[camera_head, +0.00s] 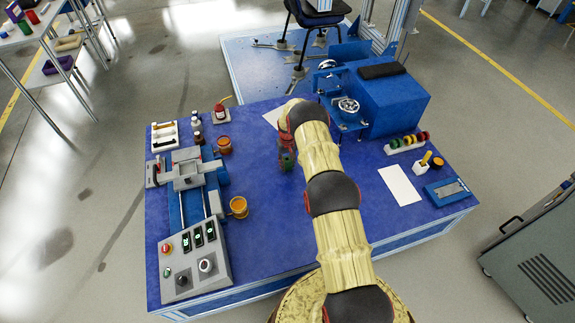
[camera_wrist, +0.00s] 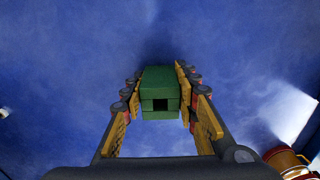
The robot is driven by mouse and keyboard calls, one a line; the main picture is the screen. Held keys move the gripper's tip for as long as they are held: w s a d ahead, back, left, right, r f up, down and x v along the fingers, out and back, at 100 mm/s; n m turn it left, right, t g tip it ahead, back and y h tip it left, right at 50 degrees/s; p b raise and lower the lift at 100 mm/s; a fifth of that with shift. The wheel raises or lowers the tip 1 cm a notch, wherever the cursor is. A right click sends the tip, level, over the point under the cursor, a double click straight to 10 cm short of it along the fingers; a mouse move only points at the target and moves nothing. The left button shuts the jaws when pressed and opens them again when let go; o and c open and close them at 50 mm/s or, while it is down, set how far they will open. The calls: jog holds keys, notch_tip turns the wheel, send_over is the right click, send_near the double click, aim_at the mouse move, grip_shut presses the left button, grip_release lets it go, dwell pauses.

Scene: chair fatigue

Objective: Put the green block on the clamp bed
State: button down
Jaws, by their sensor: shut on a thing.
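In the wrist view, the green block (camera_wrist: 160,85) sits between the two fingers of my gripper (camera_wrist: 160,98). The fingers press on its left and right sides. A dark square hole shows in its near face. Blue surface lies beyond it; I cannot tell the height exactly. In the head view, my gripper (camera_head: 286,160) is over the middle of the blue table, partly hidden by my arm. The grey clamp device (camera_head: 187,172), which looks like the clamp bed, stands on rails at the table's left, apart from my gripper. Its bed surface is hard to make out.
Orange cups (camera_head: 239,207) and small bottles stand near the clamp. A control panel (camera_head: 195,258) is at the front left. A blue machine (camera_head: 390,100) stands at the back right. White paper (camera_head: 399,185) lies at right.

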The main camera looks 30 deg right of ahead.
jog(key=shift+f, duration=0.15)
jog(key=c, duration=1.4)
grip_release()
